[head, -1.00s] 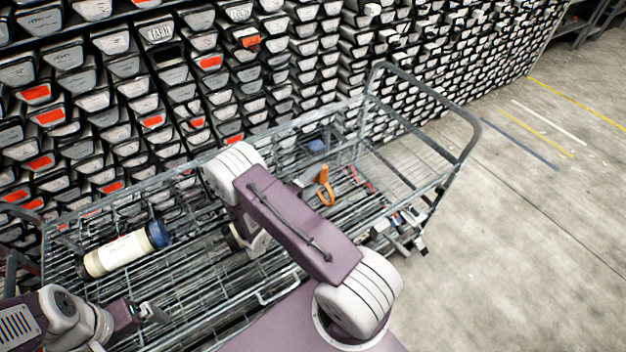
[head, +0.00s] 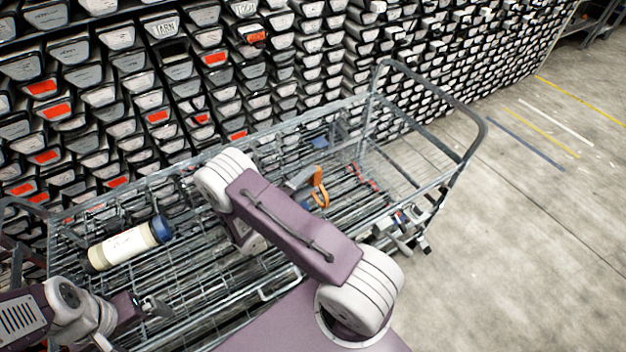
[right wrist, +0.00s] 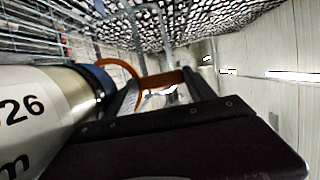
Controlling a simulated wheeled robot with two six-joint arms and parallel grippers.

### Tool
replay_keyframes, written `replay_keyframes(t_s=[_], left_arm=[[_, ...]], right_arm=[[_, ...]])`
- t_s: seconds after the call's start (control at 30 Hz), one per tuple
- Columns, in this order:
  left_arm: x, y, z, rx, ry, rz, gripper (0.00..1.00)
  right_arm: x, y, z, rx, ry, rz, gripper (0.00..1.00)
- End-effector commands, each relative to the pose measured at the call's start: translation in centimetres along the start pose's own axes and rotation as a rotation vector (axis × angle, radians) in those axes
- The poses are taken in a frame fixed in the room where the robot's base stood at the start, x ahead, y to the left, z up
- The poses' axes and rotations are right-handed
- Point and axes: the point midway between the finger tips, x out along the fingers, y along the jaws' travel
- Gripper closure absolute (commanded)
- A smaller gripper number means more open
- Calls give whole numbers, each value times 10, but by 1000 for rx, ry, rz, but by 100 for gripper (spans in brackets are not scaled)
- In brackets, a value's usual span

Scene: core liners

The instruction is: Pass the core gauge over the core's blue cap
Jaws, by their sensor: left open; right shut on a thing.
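My right gripper (right wrist: 163,84) is shut on the orange core gauge (head: 319,188). In the right wrist view, the gauge's orange arc (right wrist: 122,68) is close to the blue cap (right wrist: 97,82) of a pale core (right wrist: 32,112) marked "26". I cannot tell whether it is around the cap or only beside it. In the head view my right arm hides most of this core. Another cream core (head: 122,247) with a blue cap (head: 161,229) lies at the left of the cart. My left gripper (head: 157,308) is open and empty, in front of that core.
The wire cart (head: 265,290) has raised side rails and a tall end frame (head: 478,135) at the right. A blue item (head: 320,142) lies near its back rail. Racks of core trays (head: 170,75) stand close behind. The floor (head: 540,240) at the right is open.

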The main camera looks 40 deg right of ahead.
Motion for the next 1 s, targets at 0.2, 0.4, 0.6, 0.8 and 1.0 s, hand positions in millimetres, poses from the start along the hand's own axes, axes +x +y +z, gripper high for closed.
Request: replay_keyframes(t_s=[0.2, 0.4, 0.6, 0.8, 1.0], left_arm=[[2, 0, 0, 0, 0, 0, 0], [3, 0, 0, 0, 0, 0, 0], [4, 0, 0, 0, 0, 0, 0], [5, 0, 0, 0, 0, 0, 0], [6, 0, 1, 0, 0, 0, 0]], right_arm=[[-12, 6, 5, -2, -8, 12, 78], [-21, 6, 8, -3, -9, 11, 78], [-30, 7, 12, -2, -9, 11, 78], [-40, 7, 15, -3, -9, 11, 78], [-49, 8, 18, -2, -10, 11, 78]])
